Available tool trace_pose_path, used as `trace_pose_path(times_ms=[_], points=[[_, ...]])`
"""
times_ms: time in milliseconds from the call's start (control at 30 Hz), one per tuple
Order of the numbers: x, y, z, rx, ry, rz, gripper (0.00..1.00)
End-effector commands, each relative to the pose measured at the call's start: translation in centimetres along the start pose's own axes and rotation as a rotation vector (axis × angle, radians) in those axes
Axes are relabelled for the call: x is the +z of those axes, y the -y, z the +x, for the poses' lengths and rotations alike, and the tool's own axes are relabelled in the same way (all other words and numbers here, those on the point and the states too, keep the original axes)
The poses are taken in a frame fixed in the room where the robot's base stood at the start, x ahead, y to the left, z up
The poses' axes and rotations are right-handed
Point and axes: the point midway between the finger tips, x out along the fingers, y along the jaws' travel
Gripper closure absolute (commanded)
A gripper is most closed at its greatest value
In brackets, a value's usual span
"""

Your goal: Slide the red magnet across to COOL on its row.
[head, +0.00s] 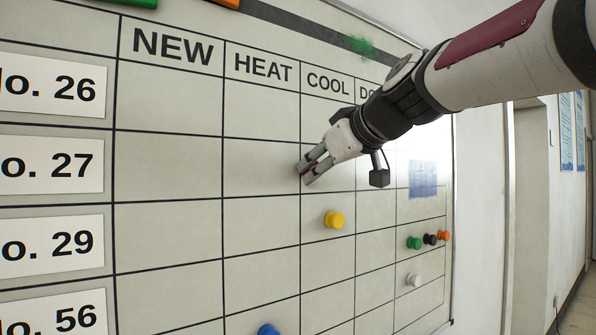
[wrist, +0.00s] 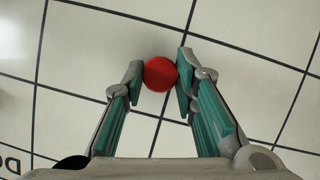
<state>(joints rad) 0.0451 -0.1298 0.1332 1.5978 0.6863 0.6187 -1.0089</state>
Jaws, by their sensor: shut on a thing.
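The whiteboard (head: 165,232) has columns NEW, HEAT, COOL and one more that is partly hidden, with rows No. 26, No. 27, No. 29 and No. 56. My gripper (head: 306,173) is at the No. 27 row, at the line between HEAT and COOL. It is shut on the red magnet, of which only a sliver shows between the fingertips in the head view. In the wrist view the round red magnet (wrist: 160,73) sits between the two fingertips (wrist: 159,78), against the board, close to a grid line. The COOL heading (head: 328,84) is above and right of my fingertips.
A yellow magnet (head: 334,219) is in COOL one row below. A blue magnet (head: 268,330) is lower left. Green (head: 414,243), black (head: 430,239), orange (head: 444,235) and white (head: 413,280) magnets are at the right. A blue smudge (head: 423,179) is above them.

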Motion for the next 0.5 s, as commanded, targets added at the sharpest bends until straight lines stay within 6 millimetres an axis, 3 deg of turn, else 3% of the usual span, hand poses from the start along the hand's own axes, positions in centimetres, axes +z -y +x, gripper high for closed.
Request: trace_pose_path(times_ms=[500], points=[[0.6, -2.3, 0.3, 0.001, -0.001, 0.002, 1.00]])
